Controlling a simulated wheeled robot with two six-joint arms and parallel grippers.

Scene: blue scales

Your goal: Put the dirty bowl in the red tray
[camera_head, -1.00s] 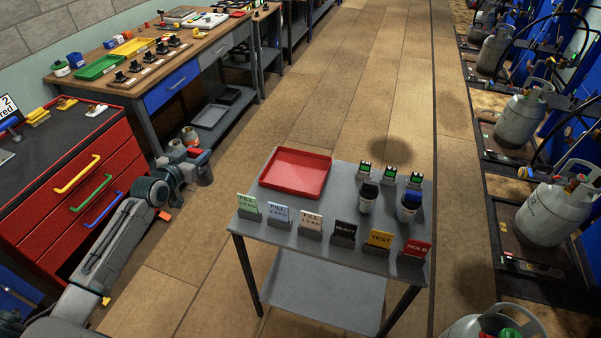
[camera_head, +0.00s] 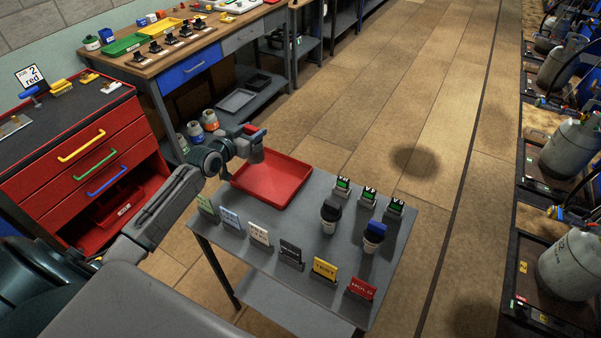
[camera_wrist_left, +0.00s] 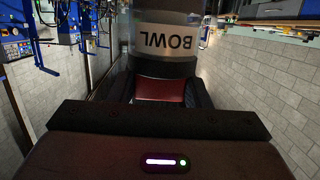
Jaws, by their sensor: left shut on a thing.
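The red tray (camera_head: 270,186) lies at the back left of the grey table and looks empty. My left gripper (camera_head: 256,150) is at the tray's far left corner, above or just beyond its rim; I cannot tell its height. In the left wrist view my left gripper (camera_wrist_left: 160,78) is shut on a clear and grey round bowl (camera_wrist_left: 166,40) with a white label reading BOWL. The bowl's dirt cannot be made out, and the bowl is not clear in the head view. My right gripper is not in view.
Label stands, including a yellow TEST sign (camera_head: 325,268) and a red HOLD sign (camera_head: 361,288), line the front of the grey table (camera_head: 300,217). Two dark-topped cups (camera_head: 331,215) and small green-screen devices (camera_head: 367,195) stand at right. A red drawer cabinet (camera_head: 75,150) is at left.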

